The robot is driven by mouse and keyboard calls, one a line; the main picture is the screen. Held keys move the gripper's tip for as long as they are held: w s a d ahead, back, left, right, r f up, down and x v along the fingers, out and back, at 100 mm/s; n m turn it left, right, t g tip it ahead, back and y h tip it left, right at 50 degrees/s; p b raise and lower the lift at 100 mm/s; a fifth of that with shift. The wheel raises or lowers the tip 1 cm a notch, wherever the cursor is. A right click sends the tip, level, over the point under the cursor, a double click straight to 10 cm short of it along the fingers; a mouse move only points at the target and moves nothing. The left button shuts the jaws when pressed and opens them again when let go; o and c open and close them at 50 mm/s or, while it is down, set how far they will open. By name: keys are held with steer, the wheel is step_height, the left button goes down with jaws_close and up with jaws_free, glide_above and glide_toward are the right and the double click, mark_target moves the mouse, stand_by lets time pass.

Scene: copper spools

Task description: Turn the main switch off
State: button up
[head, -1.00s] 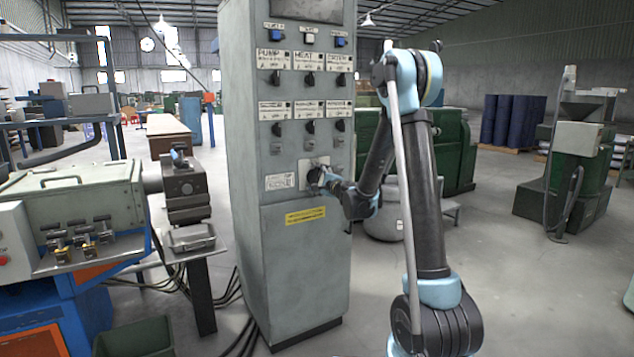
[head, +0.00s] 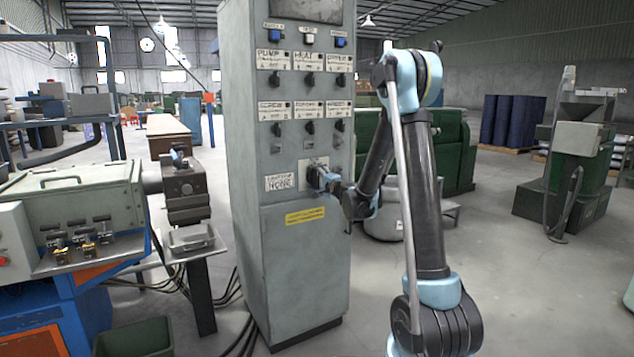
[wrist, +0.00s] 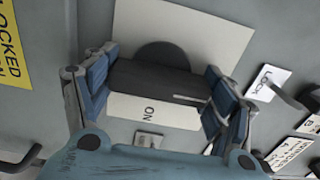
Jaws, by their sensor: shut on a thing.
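The main switch is a dark rotary knob on a pale plate, low on the front of the grey control cabinet (head: 285,235). In the wrist view the knob's dark bar handle (wrist: 150,82) fills the space between the fingers, with its round base above it. My gripper (wrist: 162,80) is shut on the bar handle, a blue-padded finger at each end. In the head view my gripper (head: 322,179) is at the switch plate (head: 313,163) and hides most of the knob.
Rows of smaller knobs (head: 309,79) sit above on the cabinet. A yellow label (head: 305,216) is below the switch, and a white label (head: 278,183) is to its left. A machine bench (head: 75,215) stands at left.

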steer(key=o, duration=1)
steer(key=shift+f, duration=0.1)
steer(key=shift+o, duration=0.2)
steer(key=v, duration=1.2)
